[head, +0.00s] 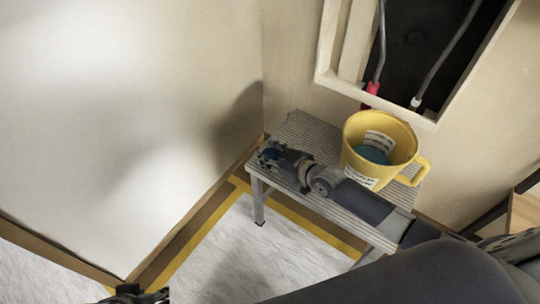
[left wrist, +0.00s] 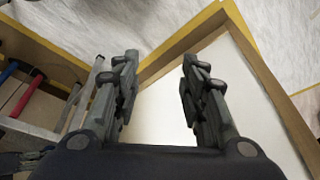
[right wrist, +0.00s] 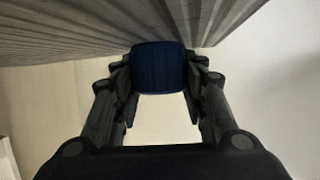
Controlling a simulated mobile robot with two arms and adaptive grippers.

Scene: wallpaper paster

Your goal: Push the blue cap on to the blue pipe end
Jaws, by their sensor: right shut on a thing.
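My right gripper (head: 278,158) is low over the left end of the ridged step top in the head view. Its fingers (right wrist: 158,85) are shut on the blue cap (right wrist: 158,67), which sits between the fingertips close to the ridged surface. In the head view the cap (head: 269,154) is small and partly hidden by the fingers. My left gripper (head: 138,293) shows only in part at the bottom edge; in the left wrist view its fingers (left wrist: 160,75) are apart and empty. A blue bar (left wrist: 22,90) shows at the left wrist view's left edge; I cannot tell whether it is the pipe end.
A yellow bucket (head: 352,130) with blue contents stands on the ridged step (head: 297,124). Behind is a framed wall opening (head: 440,30) with a red-ended pipe (head: 370,90) and a white-ended pipe (head: 415,103). A pale wall (head: 120,100) fills the left. White floor (head: 290,240) is clear.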

